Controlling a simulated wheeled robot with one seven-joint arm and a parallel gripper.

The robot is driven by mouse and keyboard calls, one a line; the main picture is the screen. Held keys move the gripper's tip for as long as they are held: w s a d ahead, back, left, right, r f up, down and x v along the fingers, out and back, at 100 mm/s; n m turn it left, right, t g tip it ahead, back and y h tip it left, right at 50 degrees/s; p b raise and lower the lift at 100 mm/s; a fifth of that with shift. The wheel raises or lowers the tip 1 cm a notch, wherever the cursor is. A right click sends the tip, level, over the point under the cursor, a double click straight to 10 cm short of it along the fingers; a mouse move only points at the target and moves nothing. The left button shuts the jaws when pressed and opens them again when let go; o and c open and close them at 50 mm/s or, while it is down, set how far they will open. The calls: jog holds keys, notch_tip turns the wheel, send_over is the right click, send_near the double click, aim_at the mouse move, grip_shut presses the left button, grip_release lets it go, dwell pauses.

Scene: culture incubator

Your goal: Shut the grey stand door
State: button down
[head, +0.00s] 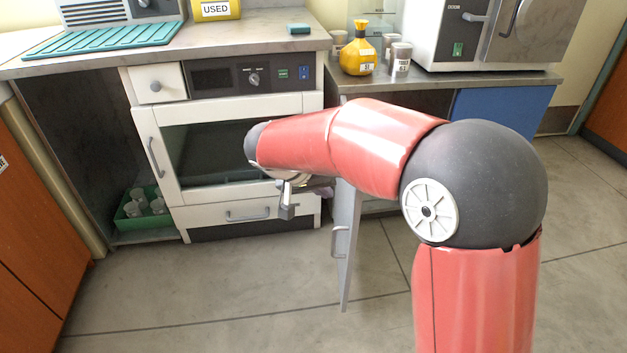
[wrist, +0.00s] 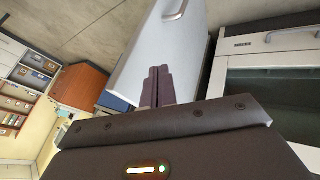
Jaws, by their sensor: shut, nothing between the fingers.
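The grey stand door (head: 347,240) stands swung open from the stand under the right-hand counter, seen nearly edge-on. Its bar handle (head: 339,242) is on the left face. In the wrist view the door (wrist: 165,45) is a pale panel in the middle, with its handle (wrist: 175,9) at the top edge. My gripper (head: 287,208) is left of the door, in front of the white oven-like unit. Its fingers (wrist: 157,75) are shut and empty, and overlap the door's face in the wrist view. I cannot tell whether they touch it. My arm hides part of the stand opening.
The white unit (head: 183,205) with a glass door stands close on the left. A blue panel (head: 505,110) is on the stand's right side. A yellow flask (head: 358,55) and several cups stand on the counter above. The floor (head: 220,300) in front is clear.

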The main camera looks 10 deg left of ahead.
aim_at(353, 199)
jog(key=shift+w+d+f+p, duration=0.1)
jog(key=shift+w+d+f, duration=0.05)
jog(key=shift+d, duration=0.6)
jog(key=shift+w+d+f+p, duration=0.15)
jog(key=shift+w+d+f, duration=0.05)
jog(key=shift+d, duration=0.55)
jog(key=shift+w+d+f+p, duration=0.1)
jog(key=shift+w+d+f, duration=0.05)
jog(key=shift+d, duration=0.6)
